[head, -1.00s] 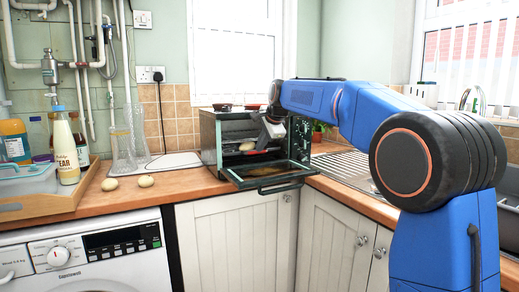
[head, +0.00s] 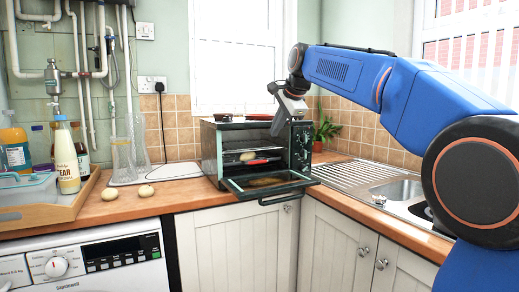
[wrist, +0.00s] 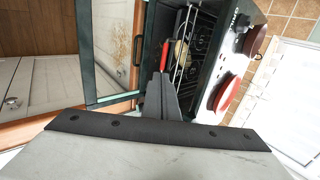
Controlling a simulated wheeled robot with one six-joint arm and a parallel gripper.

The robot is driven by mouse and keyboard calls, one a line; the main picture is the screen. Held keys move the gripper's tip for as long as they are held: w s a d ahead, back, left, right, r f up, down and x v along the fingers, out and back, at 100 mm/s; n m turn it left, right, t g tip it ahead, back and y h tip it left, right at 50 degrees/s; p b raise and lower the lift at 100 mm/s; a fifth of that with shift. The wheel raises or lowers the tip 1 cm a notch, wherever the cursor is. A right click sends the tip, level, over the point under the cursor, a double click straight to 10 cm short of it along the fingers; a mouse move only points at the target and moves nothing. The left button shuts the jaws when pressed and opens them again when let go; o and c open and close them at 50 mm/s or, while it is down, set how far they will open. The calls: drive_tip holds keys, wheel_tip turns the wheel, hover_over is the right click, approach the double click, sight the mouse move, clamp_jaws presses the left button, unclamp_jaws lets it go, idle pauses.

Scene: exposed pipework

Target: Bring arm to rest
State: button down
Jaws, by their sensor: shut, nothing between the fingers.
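My blue arm (head: 345,72) reaches in from the right in the head view. My gripper (head: 277,131) is shut and empty, pointing down in front of the toaster oven's upper front edge. In the wrist view my gripper (wrist: 160,78) shows its fingers together, close to the oven opening. The dark toaster oven (head: 208,150) stands on the counter with its door (head: 262,196) folded down. Inside on the rack are a pale roundish item (head: 247,157) and a red-handled item (head: 262,161); the wrist view also shows the red piece (wrist: 165,53).
Small dishes (head: 258,117) sit on the oven's top. Two pale round items (head: 146,191) lie on the counter to the left, near glass vases (head: 122,155). A wooden tray (head: 60,207) holds bottles. A sink (head: 398,190) and a plant (head: 325,127) are at the right.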

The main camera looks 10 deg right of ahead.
drive_tip(key=s+d+f+n+g+h, duration=0.1)
drive_tip(key=s+d+f+n, duration=0.2)
drive_tip(key=s+f, duration=1)
drive_tip(key=s+d+f+n+g, duration=0.1)
drive_tip(key=s+d+f+n, duration=0.3)
drive_tip(key=s+f, duration=0.9)
drive_tip(key=s+d+f+n+g+h, duration=0.1)
drive_tip(key=s+d+f+n, duration=0.3)
drive_tip(key=s+f, duration=0.9)
drive_tip(key=s+n, duration=0.3)
drive_tip(key=s, duration=0.3)
drive_tip(key=shift+s+h, duration=0.3)
